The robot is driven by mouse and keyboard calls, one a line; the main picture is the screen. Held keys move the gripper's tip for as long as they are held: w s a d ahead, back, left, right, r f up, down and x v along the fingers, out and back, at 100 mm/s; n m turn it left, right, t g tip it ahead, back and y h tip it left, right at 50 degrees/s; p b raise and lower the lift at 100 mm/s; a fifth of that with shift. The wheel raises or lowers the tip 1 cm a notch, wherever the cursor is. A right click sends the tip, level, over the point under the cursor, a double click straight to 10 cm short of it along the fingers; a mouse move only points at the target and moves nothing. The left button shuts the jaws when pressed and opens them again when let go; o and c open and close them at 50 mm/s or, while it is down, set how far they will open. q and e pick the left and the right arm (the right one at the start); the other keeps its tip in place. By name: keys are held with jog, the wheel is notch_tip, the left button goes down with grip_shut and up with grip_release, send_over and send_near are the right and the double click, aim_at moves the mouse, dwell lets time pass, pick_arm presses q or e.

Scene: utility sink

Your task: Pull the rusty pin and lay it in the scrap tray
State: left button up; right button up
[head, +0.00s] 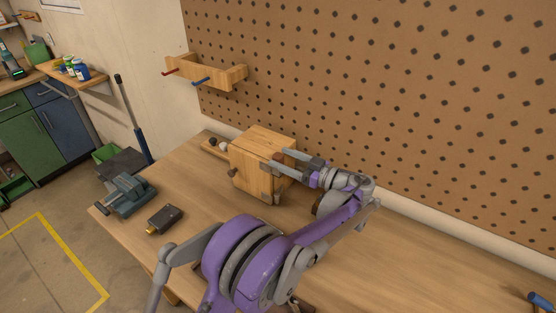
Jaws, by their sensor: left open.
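A wooden block (256,143) stands on the workbench against the pegboard wall. A small reddish-brown pin end (277,157) shows at the block's upper right, probably the rusty pin; it is too small to be sure. My left gripper (282,157) is open at this spot, with its fingers on either side of the reddish-brown end. I cannot tell whether they touch it. A brown knob (232,173) sticks out of the block's left face. I cannot make out a scrap tray; part of the bench is hidden behind my left arm. My right gripper is not in view.
A vise (128,194) and a small dark box (164,218) sit at the bench's left end. A wooden strip (211,148) with small knobs lies behind the block. A wall rack (205,72) hangs above. The bench right of my arm is largely clear.

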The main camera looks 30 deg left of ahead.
aim_at(273, 155)
pick_arm(q)
jog(key=a, duration=0.4)
jog(key=shift+s+a+r+p, duration=0.2)
jog(key=shift+a+p, duration=0.05)
jog(key=shift+p, duration=0.1)
jog(key=shift+a, duration=0.25)
grip_shut()
